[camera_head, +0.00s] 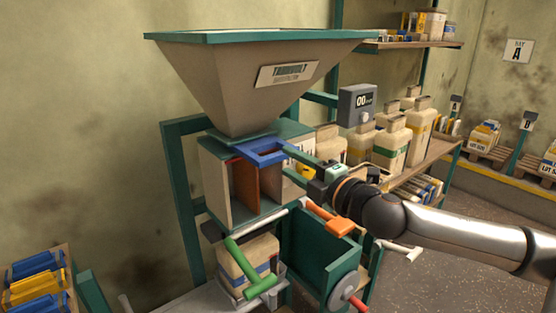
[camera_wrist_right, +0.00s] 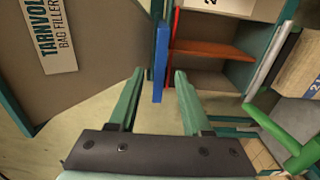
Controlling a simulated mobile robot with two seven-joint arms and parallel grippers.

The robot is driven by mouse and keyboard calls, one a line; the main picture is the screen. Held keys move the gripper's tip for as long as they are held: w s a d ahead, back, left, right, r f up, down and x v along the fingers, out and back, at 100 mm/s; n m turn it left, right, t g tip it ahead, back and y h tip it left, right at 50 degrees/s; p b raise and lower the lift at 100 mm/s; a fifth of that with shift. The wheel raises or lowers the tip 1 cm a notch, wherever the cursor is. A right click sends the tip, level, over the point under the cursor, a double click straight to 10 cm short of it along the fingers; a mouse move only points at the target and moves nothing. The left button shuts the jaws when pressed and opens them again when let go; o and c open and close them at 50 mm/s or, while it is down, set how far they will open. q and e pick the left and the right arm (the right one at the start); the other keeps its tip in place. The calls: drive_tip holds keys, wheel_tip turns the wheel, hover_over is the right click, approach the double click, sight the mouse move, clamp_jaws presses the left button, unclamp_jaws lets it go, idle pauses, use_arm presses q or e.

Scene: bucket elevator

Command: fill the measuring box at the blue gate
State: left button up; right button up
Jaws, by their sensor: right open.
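The blue gate (camera_head: 262,152) is a blue frame-like handle under the tapered hopper (camera_head: 240,85). The measuring box (camera_head: 214,180) is below it, open at the front, with a red-brown panel inside; no material shows in the part I can see. My right gripper (camera_head: 287,160) is open at the blue gate's right end. In the right wrist view, the blue gate (camera_wrist_right: 161,62) shows as an upright bar between the two green fingertips (camera_wrist_right: 159,74), with a gap on each side. The measuring box (camera_wrist_right: 210,78) and its red-brown panel also show there. My left gripper is out of view.
A bag (camera_head: 250,262) stands below the box behind a green T-shaped handle (camera_head: 246,268). An orange handle (camera_head: 330,219) sits below my right gripper. A counter (camera_head: 357,105) reads 00. Shelves with containers (camera_head: 392,142) stand right.

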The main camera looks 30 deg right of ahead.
sight(281, 158)
drive_tip(key=shift+w+r, duration=0.15)
drive_tip(key=shift+w, duration=0.45)
drive_tip(key=shift+w+a+p, duration=0.2)
drive_tip(key=shift+w+p, duration=0.3)
drive_tip(key=shift+w, duration=0.1)
drive_tip(key=shift+w+d, duration=0.1)
drive_tip(key=shift+w, duration=0.25)
drive_tip(key=shift+w+p, duration=0.5)
drive_tip(key=shift+w, duration=0.3)
drive_tip(key=shift+c, duration=0.4)
clamp_jaws()
